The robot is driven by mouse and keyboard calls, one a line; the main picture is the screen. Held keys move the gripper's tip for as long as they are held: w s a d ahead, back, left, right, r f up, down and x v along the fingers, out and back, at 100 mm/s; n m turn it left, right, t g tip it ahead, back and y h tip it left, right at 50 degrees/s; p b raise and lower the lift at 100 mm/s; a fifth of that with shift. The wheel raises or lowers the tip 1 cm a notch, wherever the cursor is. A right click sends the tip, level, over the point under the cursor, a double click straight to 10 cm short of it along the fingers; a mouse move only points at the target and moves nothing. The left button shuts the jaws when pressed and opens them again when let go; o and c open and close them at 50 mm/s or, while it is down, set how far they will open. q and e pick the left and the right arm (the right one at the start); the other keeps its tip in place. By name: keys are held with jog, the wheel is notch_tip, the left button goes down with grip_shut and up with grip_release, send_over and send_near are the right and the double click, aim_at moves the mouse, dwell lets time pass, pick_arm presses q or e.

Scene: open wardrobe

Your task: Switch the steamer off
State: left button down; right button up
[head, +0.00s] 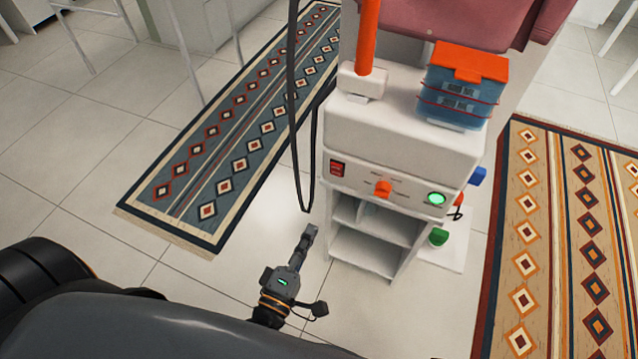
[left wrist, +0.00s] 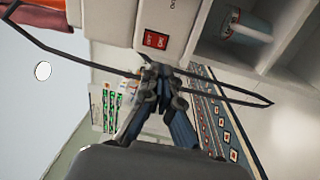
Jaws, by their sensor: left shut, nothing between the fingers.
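The steamer (head: 400,128) is a white cabinet with a control panel on its front. A red rocker switch (head: 337,168) sits at the panel's left end; it also shows in the left wrist view (left wrist: 156,40). An orange knob (head: 383,188) is in the middle and a lit green round light (head: 436,198) at the right. My left gripper (head: 308,235) is shut and empty, below and left of the switch, apart from it. In the left wrist view its closed fingertips (left wrist: 158,75) lie close to the switch in the picture. My right gripper is not in view.
A black hose (head: 292,100) hangs in a loop left of the steamer and crosses the left wrist view. A blue water tank (head: 460,88) and an orange pole (head: 368,35) stand on top. Open shelves (head: 365,250) are below. Patterned rugs lie on both sides.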

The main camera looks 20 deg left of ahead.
aim_at(336, 168)
pick_arm(q)
jog(key=shift+a+r+n, duration=0.2)
jog(key=shift+r+n, duration=0.2)
jog(key=shift+r, duration=0.35)
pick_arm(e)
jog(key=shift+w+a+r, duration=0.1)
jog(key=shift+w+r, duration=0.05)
pick_arm(q)
jog(key=shift+w, duration=0.1)
jog(key=w, duration=0.4)
jog(key=w+r, duration=0.1)
jog(key=w, duration=0.7)
jog(key=shift+w+d+r, duration=0.2)
jog(key=shift+w+r, duration=0.05)
jog(key=shift+w, duration=0.6)
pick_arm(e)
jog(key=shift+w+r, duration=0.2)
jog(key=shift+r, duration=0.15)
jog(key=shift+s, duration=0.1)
pick_arm(q)
jog(key=shift+r, duration=0.15)
